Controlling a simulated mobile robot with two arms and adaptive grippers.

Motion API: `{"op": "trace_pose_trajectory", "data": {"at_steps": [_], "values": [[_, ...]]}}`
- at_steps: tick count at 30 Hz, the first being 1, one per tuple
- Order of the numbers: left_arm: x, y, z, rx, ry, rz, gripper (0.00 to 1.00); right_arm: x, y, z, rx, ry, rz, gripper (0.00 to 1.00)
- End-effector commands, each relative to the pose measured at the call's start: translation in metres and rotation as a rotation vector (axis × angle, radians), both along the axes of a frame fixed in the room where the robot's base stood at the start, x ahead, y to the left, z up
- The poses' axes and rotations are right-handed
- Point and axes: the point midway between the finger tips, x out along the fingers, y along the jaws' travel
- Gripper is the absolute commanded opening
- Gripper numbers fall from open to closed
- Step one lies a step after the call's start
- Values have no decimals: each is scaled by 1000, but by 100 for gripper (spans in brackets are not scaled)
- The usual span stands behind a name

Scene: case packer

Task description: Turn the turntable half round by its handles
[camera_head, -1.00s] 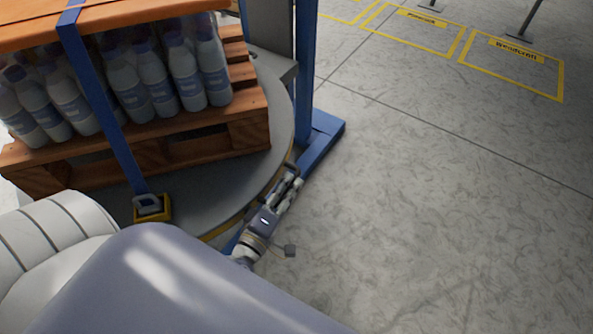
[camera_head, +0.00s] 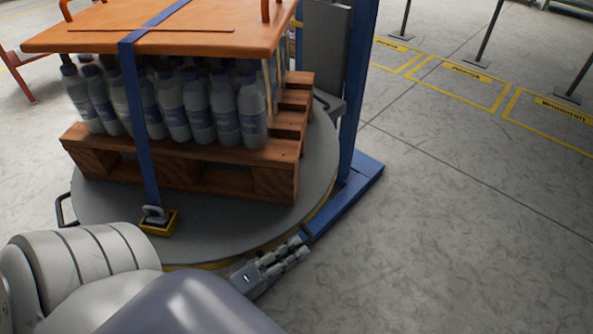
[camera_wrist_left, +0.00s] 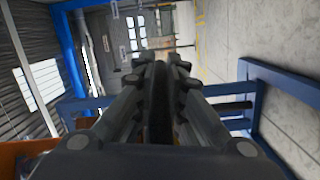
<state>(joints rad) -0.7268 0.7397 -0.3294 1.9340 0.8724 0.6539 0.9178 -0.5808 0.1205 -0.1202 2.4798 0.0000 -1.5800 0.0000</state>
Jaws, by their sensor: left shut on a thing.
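The round grey turntable (camera_head: 110,215) carries a wooden pallet (camera_head: 180,170) with several bottles. A black handle (camera_head: 62,212) sticks out from its left rim, with no gripper on it. My left gripper (camera_head: 290,250) is at the front right rim, low down, shut on another turntable handle, which the fingers mostly hide. In the left wrist view my left gripper (camera_wrist_left: 160,85) shows its fingers closed together around a dark bar. My right gripper is not in view.
A blue strap (camera_head: 140,110) runs over the orange top board (camera_head: 90,35) to a yellow anchor (camera_head: 165,226) on the turntable. A blue post (camera_head: 358,90) and its foot (camera_head: 350,195) stand close right of the turntable. The floor at right is open, with yellow-marked bays (camera_head: 460,82).

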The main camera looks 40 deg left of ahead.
Motion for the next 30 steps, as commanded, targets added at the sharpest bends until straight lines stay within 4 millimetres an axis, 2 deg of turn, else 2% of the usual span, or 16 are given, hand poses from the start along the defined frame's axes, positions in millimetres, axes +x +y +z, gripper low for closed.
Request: {"op": "trace_pose_trajectory", "data": {"at_steps": [10, 11, 13, 18, 30], "values": [[-1, -1, -1, 2, 4, -3, 0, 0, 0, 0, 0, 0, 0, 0], [-1, -1, -1, 2, 4, -3, 15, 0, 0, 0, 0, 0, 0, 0], [-1, -1, -1, 2, 4, -3, 30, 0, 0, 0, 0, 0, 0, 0], [-1, -1, -2, 2, 4, -3, 33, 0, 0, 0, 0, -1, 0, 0], [-2, 0, -1, 2, 2, -2, 33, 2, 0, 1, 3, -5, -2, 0]]}}
